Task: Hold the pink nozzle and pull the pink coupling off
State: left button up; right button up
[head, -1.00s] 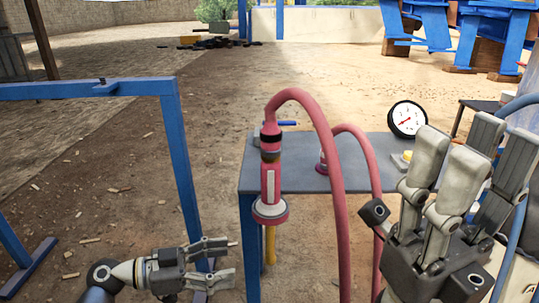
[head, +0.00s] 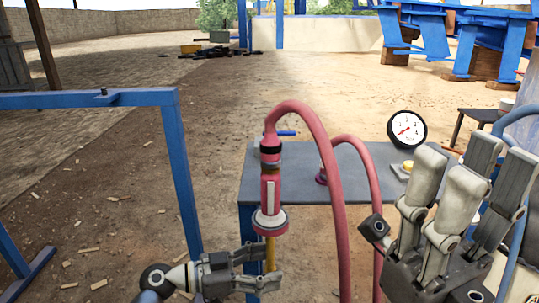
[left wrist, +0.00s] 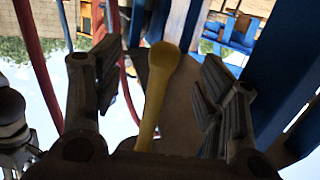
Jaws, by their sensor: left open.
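A pink fitting (head: 270,190) with a pale label and black bands hangs upright at the table's left front corner. A pink hose (head: 303,112) arcs from its top. Its lower end is a wide pink-and-white collar (head: 270,221); where nozzle and coupling part I cannot tell. A yellow stem (head: 270,250) hangs below the collar. My left gripper (head: 270,266) is open just below the collar, its fingers reaching to the stem. In the left wrist view the yellow stem (left wrist: 158,90) lies between the spread fingers. My right gripper (head: 470,170) is open, fingers raised, at the right; I see nothing in it.
A blue frame (head: 176,160) stands at left. The ground between frame and table is open.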

pick_arm(q)
grip_shut()
dwell(0.5)
dwell(0.9)
